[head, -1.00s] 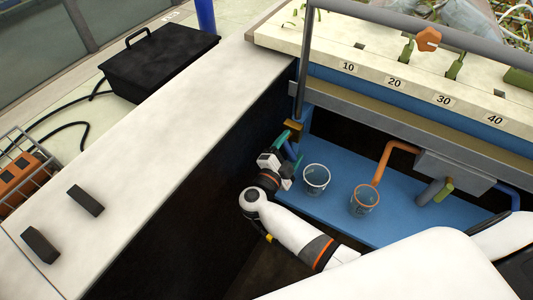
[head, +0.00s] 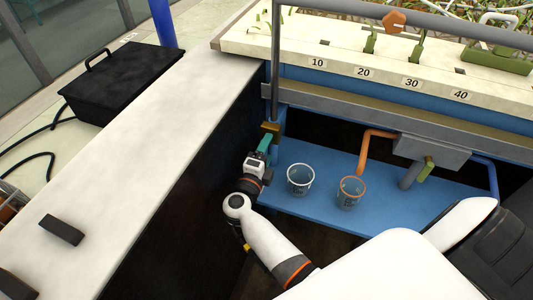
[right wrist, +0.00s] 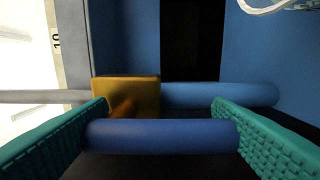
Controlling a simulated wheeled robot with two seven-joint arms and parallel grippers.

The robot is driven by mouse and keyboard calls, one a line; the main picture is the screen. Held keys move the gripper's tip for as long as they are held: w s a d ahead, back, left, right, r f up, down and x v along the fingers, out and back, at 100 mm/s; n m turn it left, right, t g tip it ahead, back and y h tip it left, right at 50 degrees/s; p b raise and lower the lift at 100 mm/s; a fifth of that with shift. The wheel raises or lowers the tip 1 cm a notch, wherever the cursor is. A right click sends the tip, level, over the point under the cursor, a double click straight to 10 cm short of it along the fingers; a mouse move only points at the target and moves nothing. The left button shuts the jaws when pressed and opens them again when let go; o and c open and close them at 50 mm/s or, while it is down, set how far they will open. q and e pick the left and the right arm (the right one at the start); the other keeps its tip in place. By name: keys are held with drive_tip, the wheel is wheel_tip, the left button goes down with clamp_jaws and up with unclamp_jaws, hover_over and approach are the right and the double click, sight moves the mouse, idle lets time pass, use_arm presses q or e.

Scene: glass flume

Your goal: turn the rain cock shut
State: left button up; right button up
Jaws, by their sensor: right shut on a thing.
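The rain cock shows in the right wrist view as a brass block (right wrist: 140,90) with a dark blue bar-shaped handle (right wrist: 165,134) in front of it. In the head view its brass part (head: 270,129) sits at the left end of the flume frame, beside the grey post. My right gripper (head: 265,143) is at the cock, just below the brass part, and mostly hides the handle. Its teal fingers (right wrist: 162,122) are at the two ends of the blue handle, shut on it. My left gripper is out of view.
An orange pipe (head: 367,145) hangs above the second. A long white-topped counter (head: 150,145) lies close on the left.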

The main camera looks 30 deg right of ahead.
idle(0.3)
drive_tip(key=o, duration=1.4)
drive_tip(key=shift+w, duration=0.1)
drive_tip(key=shift+a, duration=0.1)
